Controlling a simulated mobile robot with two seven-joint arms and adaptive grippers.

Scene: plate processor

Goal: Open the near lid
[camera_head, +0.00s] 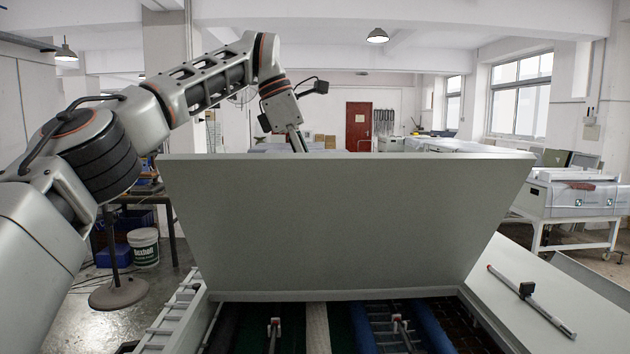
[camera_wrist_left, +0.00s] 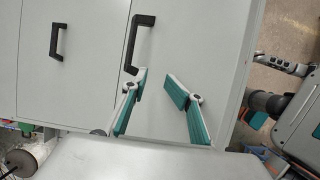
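The near lid (camera_head: 340,220) is a wide grey panel. In the head view it stands raised and tilted above the open machine, with the inside (camera_head: 310,330) visible below it. My left arm reaches over its top edge, and my left gripper is hidden behind the lid. In the left wrist view my left gripper (camera_wrist_left: 160,107) has its two teal-padded fingers spread, with nothing between them. Grey panels with a black handle (camera_wrist_left: 138,42) and another black handle (camera_wrist_left: 57,40) lie beyond the fingers, and neither is gripped. My right gripper is not in view.
A slim rail with a black handle (camera_head: 526,290) lies on the machine's right side. A white bucket (camera_head: 144,247) stands on the floor at left. Another machine on a stand (camera_head: 572,200) is at the right. A smooth grey surface (camera_wrist_left: 150,160) fills the bottom of the wrist view.

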